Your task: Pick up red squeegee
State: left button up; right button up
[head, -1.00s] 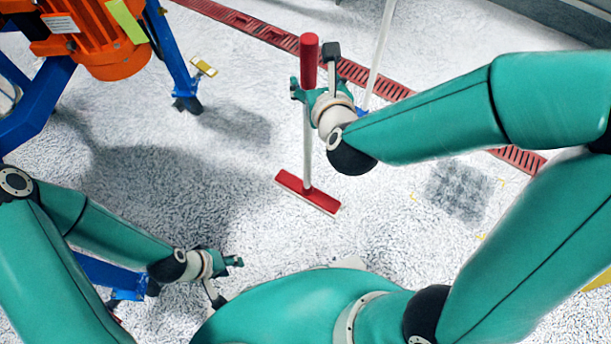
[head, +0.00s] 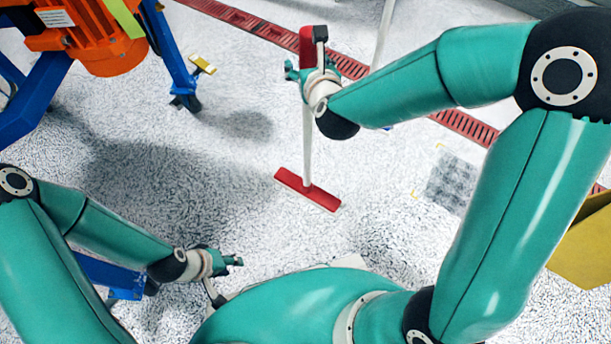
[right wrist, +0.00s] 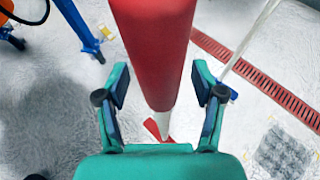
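The red squeegee stands upright on the floor, with its red head (head: 308,189) flat at the bottom, a white pole (head: 307,135) and a red grip (head: 306,42) on top. My right gripper (head: 306,75) is at the upper part of the squeegee and partly hides it. In the right wrist view, the red grip (right wrist: 152,40) passes between the two spread fingers of my right gripper (right wrist: 160,85), with a visible gap on both sides. My left gripper (head: 232,262) is low at the left, away from the squeegee; its finger opening is unclear.
An orange machine (head: 85,35) on a blue wheeled frame (head: 168,60) stands at the upper left. A red slotted drain strip (head: 240,20) crosses the floor behind the squeegee. A white pole (head: 382,35) rises behind my right gripper. A yellow object (head: 585,245) is at the right edge.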

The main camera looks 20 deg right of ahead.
grip_shut()
jog(key=shift+r, duration=0.15)
jog(key=shift+w+r, duration=0.1)
